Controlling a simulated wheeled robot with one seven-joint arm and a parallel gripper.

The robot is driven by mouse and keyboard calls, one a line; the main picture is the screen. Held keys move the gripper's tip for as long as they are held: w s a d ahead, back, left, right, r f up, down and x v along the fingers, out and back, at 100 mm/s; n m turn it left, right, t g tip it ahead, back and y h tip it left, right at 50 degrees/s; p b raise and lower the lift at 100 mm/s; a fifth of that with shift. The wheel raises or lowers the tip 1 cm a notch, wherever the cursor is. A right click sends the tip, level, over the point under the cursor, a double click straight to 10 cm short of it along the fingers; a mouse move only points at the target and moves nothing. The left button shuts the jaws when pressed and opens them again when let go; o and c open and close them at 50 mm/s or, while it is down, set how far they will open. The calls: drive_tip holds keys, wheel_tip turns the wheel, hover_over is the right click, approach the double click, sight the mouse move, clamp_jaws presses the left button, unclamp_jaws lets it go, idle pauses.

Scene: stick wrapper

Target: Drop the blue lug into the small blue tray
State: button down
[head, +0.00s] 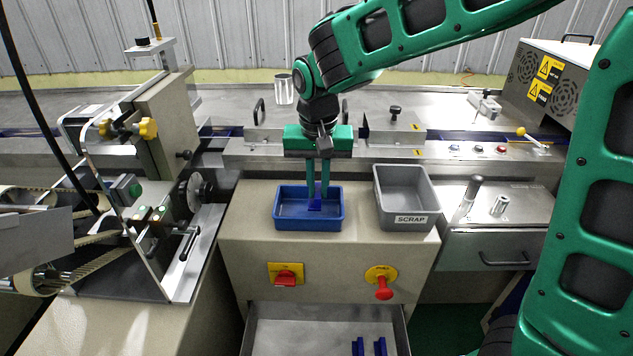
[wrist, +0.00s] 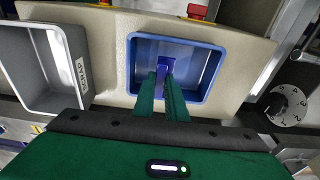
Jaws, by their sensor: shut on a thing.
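The small blue tray (head: 290,224) sits on the beige cabinet top, left of the grey bin; the wrist view shows its rim (wrist: 216,74) too. My gripper (head: 318,196) points down over the tray, with its green fingers shut on the blue lug (head: 315,204). In the wrist view the lug (wrist: 166,65) shows between the fingertips (wrist: 162,75), within the tray's outline. I cannot tell whether the lug touches the tray floor. The fingers hide part of the lug and of the tray.
A grey SCRAP bin (head: 405,184) stands close to the right of the tray. Below, an open drawer (head: 300,330) holds more blue lugs (head: 369,347). A red switch (head: 286,278) and a red knob (head: 383,290) stick out of the cabinet front. Machinery with a dial (head: 195,190) stands at left.

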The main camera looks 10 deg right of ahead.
sight(318, 194)
drive_tip(key=c, duration=1.7)
unclamp_jaws()
drive_tip(key=shift+r, duration=0.1)
drive_tip(key=r, duration=0.7)
drive_tip(key=s+r, duration=0.1)
drive_tip(key=r, duration=0.2)
drive_tip(key=shift+a+r, duration=0.1)
drive_tip(key=shift+r, duration=0.15)
